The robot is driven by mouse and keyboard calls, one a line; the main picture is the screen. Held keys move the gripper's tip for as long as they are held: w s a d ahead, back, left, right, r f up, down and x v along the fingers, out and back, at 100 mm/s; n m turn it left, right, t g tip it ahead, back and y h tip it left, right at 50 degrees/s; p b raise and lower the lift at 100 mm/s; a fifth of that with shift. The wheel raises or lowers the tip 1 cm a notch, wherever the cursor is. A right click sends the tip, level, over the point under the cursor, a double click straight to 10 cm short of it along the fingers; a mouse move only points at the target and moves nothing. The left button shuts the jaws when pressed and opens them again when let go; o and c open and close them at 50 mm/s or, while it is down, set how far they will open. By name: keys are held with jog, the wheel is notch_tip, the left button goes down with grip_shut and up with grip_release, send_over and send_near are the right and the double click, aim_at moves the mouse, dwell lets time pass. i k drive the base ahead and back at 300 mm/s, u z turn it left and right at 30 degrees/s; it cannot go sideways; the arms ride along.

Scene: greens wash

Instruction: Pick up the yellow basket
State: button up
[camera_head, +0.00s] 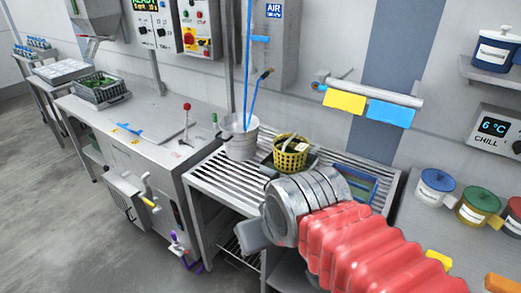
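The yellow basket (290,158) is a small open lattice tub with a dark strap or handle and a pale label at its rim. It stands upright in or on a dark shallow tray on the slatted metal rack, in the middle of the picture. My gripper (256,236) is below and left of the basket, nearer the camera, at the end of my red-sleeved arm. One grey finger shows; the rest is hidden behind my silver wrist, so its opening cannot be seen. The basket appears apart from my gripper.
A white bucket (240,138) with blue hoses stands left of the basket. A blue-edged tray (358,185) lies right of it, partly behind my wrist. Lidded pots (436,187) stand on the right counter. A steel machine (145,145) is at left; floor at lower left is clear.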

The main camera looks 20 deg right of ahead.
aim_at(288, 161)
jog(key=u, duration=0.65)
jog(key=i, duration=0.9)
jog(key=u, duration=0.65)
